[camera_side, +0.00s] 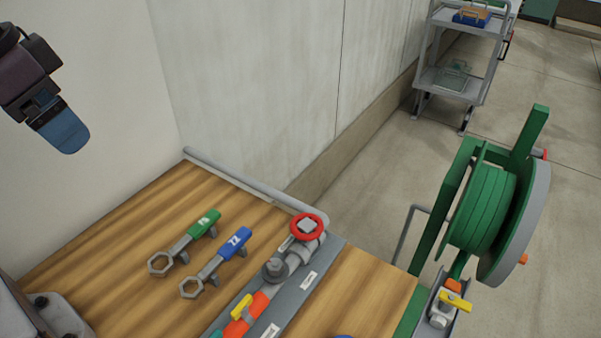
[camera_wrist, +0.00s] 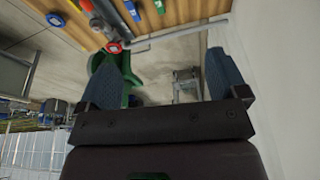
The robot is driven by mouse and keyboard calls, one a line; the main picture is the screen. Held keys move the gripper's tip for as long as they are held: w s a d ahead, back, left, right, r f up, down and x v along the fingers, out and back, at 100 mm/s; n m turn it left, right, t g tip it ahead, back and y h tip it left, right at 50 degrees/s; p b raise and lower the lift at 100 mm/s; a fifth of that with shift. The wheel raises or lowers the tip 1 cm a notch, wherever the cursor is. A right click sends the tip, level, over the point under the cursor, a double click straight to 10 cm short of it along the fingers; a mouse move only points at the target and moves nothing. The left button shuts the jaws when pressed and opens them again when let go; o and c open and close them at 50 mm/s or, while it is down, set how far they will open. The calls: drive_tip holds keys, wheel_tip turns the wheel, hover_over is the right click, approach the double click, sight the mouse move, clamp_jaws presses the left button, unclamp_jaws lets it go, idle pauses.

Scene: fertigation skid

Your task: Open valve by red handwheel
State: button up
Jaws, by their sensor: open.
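A red handwheel (camera_side: 307,226) sits on a grey valve (camera_side: 290,255) mounted on a grey rail on the wooden bench. The handwheel also shows small at the top of the wrist view (camera_wrist: 114,47). My gripper (camera_side: 62,128) is at the upper left in the side view, high above the bench and well apart from the handwheel. In the wrist view my gripper (camera_wrist: 165,80) has its two blue fingers spread wide with nothing between them.
Green-handled (camera_side: 203,222) and blue-handled (camera_side: 235,241) wrenches lie on the wooden bench (camera_side: 130,225) left of the valve. A yellow lever (camera_side: 241,306) is on the same pipe. A green hose reel (camera_side: 485,210) stands at right. A bar (camera_side: 240,181) edges the bench near the wall.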

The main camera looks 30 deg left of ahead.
drive_tip(key=w+d+f+m+g, duration=0.3)
drive_tip(key=w+d+f+m, duration=0.2)
drive_tip(key=w+d, duration=0.4)
drive_tip(key=m+h, duration=0.1)
drive_tip(key=m, duration=1.1)
approach(306, 224)
drive_tip(key=f, duration=0.6)
drive_tip(key=d+f, duration=0.1)
drive_tip(key=f, duration=0.2)
drive_tip(key=shift+w+f, duration=0.15)
drive_tip(key=shift+f, duration=0.2)
